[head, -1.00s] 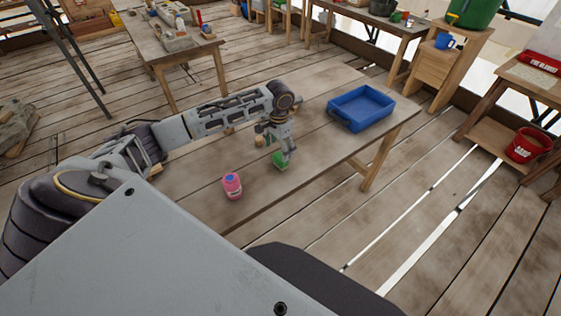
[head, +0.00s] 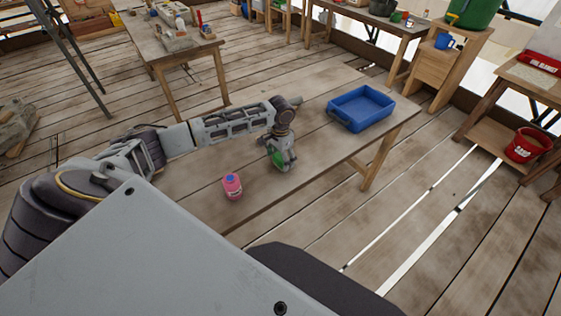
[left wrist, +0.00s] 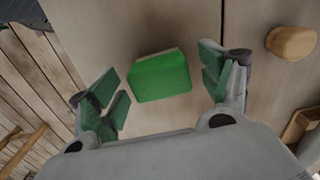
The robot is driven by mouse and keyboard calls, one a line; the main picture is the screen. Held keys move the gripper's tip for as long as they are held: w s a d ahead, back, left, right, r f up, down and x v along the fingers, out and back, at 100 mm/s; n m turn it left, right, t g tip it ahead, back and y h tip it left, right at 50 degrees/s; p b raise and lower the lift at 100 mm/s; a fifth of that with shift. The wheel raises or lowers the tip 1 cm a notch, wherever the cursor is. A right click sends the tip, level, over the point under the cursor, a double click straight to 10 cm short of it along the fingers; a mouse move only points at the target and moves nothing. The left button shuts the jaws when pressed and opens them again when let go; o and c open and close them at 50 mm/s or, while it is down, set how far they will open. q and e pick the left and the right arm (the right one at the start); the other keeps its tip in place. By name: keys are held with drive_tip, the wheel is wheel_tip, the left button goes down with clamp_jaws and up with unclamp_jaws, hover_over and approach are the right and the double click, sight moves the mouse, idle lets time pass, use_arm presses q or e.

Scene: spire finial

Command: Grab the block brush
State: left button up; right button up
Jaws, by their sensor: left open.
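The block brush (left wrist: 160,76) appears as a green block with a thin pale strip along its far edge, lying on the wooden table. My left gripper (left wrist: 164,88) is open, with one green-padded finger on each side of the block and visible gaps between. In the head view the left gripper (head: 279,158) points down over the table, and green shows at its fingers; the brush is mostly hidden there. My right gripper is not in view.
A blue tray (head: 343,119) sits at the right end. A rounded tan object (left wrist: 291,43) lies right of the brush in the left wrist view.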

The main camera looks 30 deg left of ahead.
use_arm(q)
drive_tip(key=shift+f, duration=0.2)
idle(0.3)
drive_tip(key=c, duration=1.1)
